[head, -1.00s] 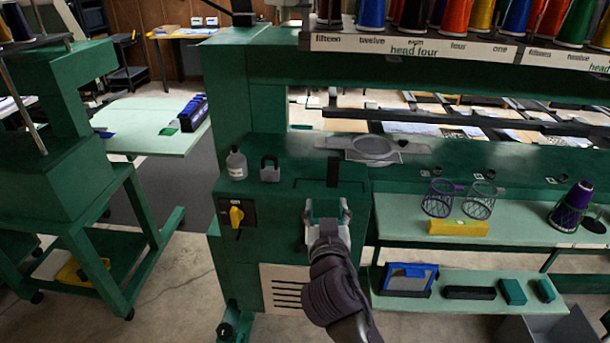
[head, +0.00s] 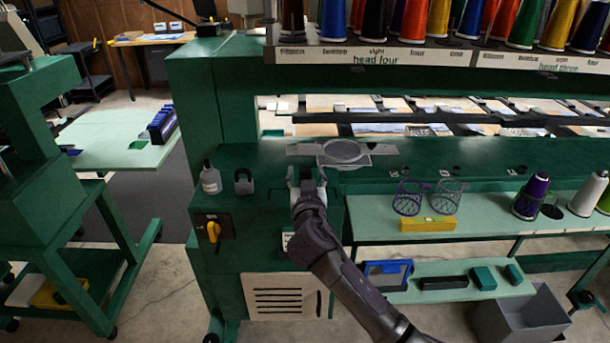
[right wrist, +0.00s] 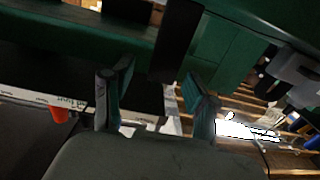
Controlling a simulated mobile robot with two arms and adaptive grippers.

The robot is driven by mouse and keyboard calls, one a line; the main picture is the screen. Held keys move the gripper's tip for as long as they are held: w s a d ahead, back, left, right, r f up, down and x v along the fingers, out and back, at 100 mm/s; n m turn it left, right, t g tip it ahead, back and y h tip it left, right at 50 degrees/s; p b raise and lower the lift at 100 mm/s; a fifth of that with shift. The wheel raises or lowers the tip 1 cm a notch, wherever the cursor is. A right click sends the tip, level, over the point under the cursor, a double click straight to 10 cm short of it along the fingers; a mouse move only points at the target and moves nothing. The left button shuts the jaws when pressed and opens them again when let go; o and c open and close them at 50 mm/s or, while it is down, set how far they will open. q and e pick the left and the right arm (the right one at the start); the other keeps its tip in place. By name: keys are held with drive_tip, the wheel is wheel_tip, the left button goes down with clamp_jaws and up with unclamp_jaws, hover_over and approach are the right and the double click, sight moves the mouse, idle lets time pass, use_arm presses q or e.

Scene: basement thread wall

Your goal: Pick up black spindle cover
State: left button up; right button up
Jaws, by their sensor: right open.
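My right gripper (head: 307,178) is open at the front edge of the green machine's bed in the head view. In the right wrist view its two fingers (right wrist: 158,88) stand apart with nothing held between them. A dark upright strip (right wrist: 176,40), which may be the black spindle cover, shows just beyond the fingertips against the green machine. It appears apart from both fingers. In the head view my gripper and arm hide that spot. My left gripper is not in view.
A white bottle (head: 210,178) and a dark padlock (head: 244,182) stand left of my gripper. A grey hoop (head: 344,152) lies behind it. Mesh cups (head: 410,197), a yellow block (head: 428,224) and a purple cone (head: 531,195) stand on the right shelf.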

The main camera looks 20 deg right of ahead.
sight(309, 168)
drive_tip(key=shift+x, duration=1.1)
drive_tip(key=c, duration=0.9)
drive_tip(key=shift+r, duration=0.1)
drive_tip(key=shift+r, duration=0.25)
drive_tip(key=r, duration=0.2)
drive_tip(key=r+b, duration=0.1)
drive_tip(key=shift+s+d+r, duration=0.1)
drive_tip(key=shift+d+r, duration=0.25)
drive_tip(key=s+d+r+b, duration=0.1)
drive_tip(key=s+d+r, duration=0.2)
drive_tip(key=d+r, duration=0.3)
drive_tip(key=d, duration=0.4)
drive_tip(key=shift+s+d+r+b, duration=0.15)
drive_tip(key=shift+d+r+b, duration=0.05)
drive_tip(key=shift+r+b, duration=0.1)
